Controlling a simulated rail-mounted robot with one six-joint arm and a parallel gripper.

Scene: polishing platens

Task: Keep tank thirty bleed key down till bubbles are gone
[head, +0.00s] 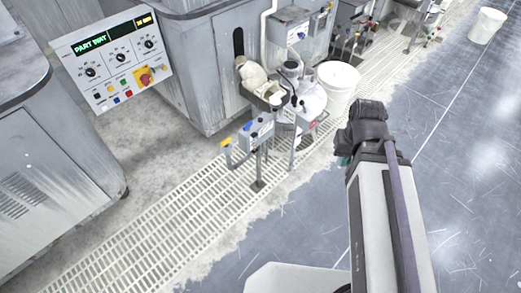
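No tank number or bleed key can be read in the head view, so I cannot tell which fixture is tank thirty. A small grey box on a post (258,131) stands over the floor grating, with tiny coloured parts on top. A second grey box on a post (306,120) stands just right of it. Behind them is a round, pale lidded vessel (310,98) with dark fittings. No bubbles can be made out. My arm rises at the right, well apart from these boxes; my gripper itself is not visible.
A control panel (113,60) with a lit green display and knobs hangs at upper left. Large grey machines (190,75) line the back. A white bucket (338,86) stands by the vessel. The grating (165,225) runs diagonally.

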